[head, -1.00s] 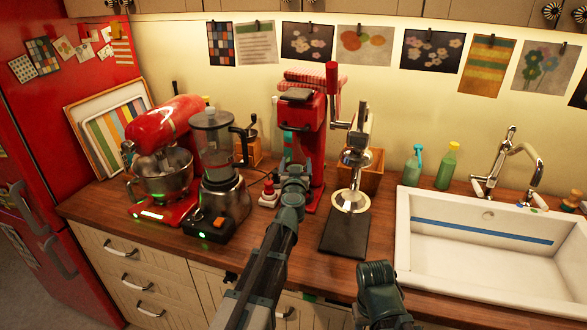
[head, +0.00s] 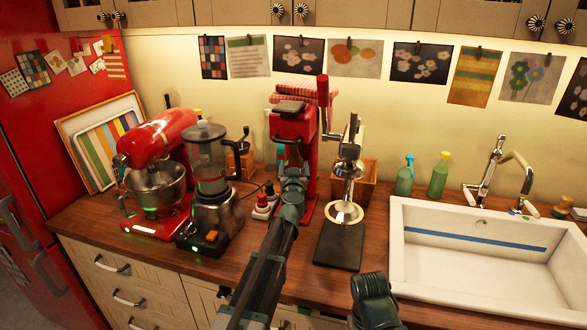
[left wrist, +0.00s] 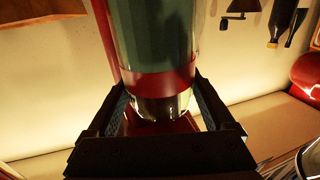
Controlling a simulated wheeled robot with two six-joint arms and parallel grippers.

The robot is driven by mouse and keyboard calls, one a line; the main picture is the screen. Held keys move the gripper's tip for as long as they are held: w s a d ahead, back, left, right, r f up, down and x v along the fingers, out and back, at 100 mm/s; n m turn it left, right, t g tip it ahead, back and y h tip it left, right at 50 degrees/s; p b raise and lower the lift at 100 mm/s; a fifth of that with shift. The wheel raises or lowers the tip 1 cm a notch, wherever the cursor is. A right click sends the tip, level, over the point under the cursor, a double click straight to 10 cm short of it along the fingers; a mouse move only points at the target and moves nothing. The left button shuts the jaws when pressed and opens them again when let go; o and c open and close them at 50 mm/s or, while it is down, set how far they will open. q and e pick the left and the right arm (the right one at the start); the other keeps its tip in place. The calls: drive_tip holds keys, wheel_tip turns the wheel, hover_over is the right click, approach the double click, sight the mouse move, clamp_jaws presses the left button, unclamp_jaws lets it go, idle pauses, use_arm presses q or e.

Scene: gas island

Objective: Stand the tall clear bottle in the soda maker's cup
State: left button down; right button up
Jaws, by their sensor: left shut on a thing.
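The soda maker (head: 290,127) is the red upright machine at the back middle of the counter. My left gripper (head: 291,166) is right in front of it and hides most of its lower front and the cup. In the left wrist view the left gripper (left wrist: 160,108) is shut around the tall bottle (left wrist: 154,35), which looks greenish with a red band and a clear end between the fingers. Only a small teal part beside the gripper may be the bottle in the head view. Whether the bottle touches the cup is hidden.
A red stand mixer (head: 160,140) and a blender (head: 211,210) stand to the left. A lever press (head: 345,212) on a dark base stands close on the right. Beyond are green bottles (head: 438,176) and a white sink (head: 470,285).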

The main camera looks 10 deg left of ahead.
use_arm(q)
drive_tip(key=shift+f+b, duration=2.15)
idle(4.3)
unclamp_jaws()
drive_tip(key=shift+s, duration=0.1)
drive_tip(key=v, duration=1.4)
